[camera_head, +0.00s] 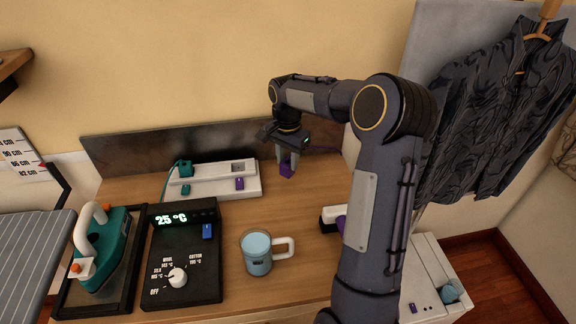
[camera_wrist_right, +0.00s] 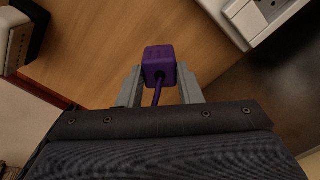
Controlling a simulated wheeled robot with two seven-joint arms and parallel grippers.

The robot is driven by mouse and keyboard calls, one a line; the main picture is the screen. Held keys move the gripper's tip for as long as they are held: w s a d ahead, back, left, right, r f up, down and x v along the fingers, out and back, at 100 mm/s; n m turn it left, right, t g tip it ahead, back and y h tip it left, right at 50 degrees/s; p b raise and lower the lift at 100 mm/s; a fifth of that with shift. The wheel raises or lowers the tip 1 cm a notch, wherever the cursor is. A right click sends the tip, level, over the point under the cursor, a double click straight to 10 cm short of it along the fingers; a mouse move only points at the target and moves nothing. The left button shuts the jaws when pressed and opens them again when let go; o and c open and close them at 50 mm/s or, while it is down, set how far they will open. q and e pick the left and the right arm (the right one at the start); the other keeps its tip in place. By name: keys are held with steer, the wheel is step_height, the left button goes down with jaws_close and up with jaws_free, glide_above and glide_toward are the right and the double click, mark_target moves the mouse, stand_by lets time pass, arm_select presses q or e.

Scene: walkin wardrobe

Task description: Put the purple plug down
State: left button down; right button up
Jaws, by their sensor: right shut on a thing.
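The purple plug (camera_head: 286,171) is held between the fingers of my right gripper (camera_head: 287,158), over the back of the wooden table in the head view. In the right wrist view the purple plug (camera_wrist_right: 159,66) sits between the two grey fingertips of the right gripper (camera_wrist_right: 160,86), with a purple cord running back from it. Wood shows behind it. I cannot tell whether the plug touches the table. My left gripper is not in view.
A white power strip (camera_head: 212,181) with a teal plug lies left of the gripper. A blue mug (camera_head: 257,254), a black control box (camera_head: 183,255) and a teal iron (camera_head: 103,247) stand in front. The table (camera_head: 290,216) is clear just before the gripper.

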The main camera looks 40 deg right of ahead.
mark_target(288, 161)
steer(key=shift+w+d+f, duration=0.1)
steer(key=shift+f, duration=0.85)
steer(key=shift+w+d+f, duration=0.1)
steer(key=shift+f, duration=0.8)
steer(key=shift+f, duration=0.1)
steer(key=o, duration=1)
